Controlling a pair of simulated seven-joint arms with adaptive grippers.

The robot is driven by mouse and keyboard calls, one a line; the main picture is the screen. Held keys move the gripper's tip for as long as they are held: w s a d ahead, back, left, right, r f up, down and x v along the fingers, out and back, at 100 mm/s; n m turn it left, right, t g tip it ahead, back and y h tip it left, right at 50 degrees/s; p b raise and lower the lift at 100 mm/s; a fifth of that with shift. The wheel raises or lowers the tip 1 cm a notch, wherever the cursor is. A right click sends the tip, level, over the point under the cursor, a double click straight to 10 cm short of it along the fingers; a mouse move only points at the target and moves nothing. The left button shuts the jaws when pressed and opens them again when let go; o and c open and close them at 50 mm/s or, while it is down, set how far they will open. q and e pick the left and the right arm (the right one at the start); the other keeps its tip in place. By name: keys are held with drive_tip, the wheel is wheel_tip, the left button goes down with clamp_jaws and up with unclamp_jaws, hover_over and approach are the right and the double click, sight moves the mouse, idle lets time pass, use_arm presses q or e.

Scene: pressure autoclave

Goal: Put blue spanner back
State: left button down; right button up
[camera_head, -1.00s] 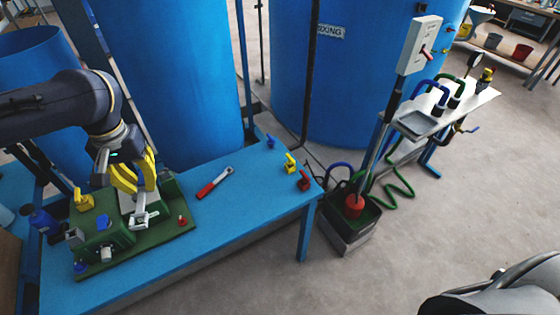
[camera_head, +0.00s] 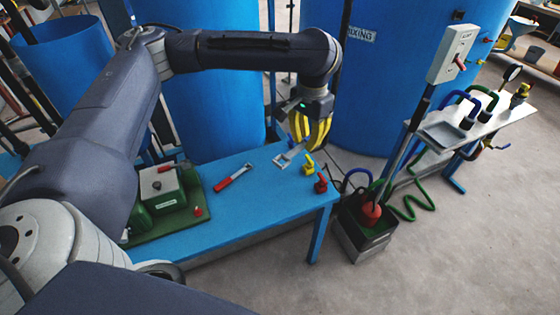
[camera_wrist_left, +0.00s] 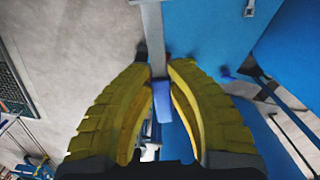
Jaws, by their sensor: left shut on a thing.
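My left gripper (camera_head: 308,143), with yellow fingers, is shut on the blue spanner (camera_head: 286,157) above the right end of the blue table. Its pale square-ended head shows below the fingers in the head view. In the left wrist view, the blue handle (camera_wrist_left: 163,100) is between the fingers and the grey shaft runs up out of frame. A small blue part (camera_wrist_left: 226,72) shows near the table in that view. Yellow (camera_head: 309,169) and red (camera_head: 321,186) pieces stand at the table's right end. My right gripper is not in view.
A red-handled tool (camera_head: 233,178) lies mid-table. The green autoclave base (camera_head: 202,222) is on the left. Large blue tanks (camera_head: 210,120) stand behind the table (camera_head: 270,205). A bin (camera_head: 363,238) with a red item and a hose stands right of the table.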

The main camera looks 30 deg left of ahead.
use_arm(q)
drive_tip(key=w+a+f+m, duration=0.3)
drive_tip(key=w+a+m, duration=0.4)
drive_tip(key=w+m, duration=0.45)
drive_tip(key=w+a+f+m, duration=0.4)
drive_tip(key=a+f+m, duration=0.55)
drive_tip(key=a, duration=0.35)
drive_tip(key=shift+m, duration=0.5)
drive_tip(key=f, duration=1.9)
drive_tip(key=shift+s+d+f, duration=0.15)
drive_tip(key=shift+s+f, duration=0.05)
drive_tip(key=shift+f, duration=0.1)
drive_tip(key=shift+f, duration=0.15)
drive_tip(key=c, duration=1.3)
unclamp_jaws()
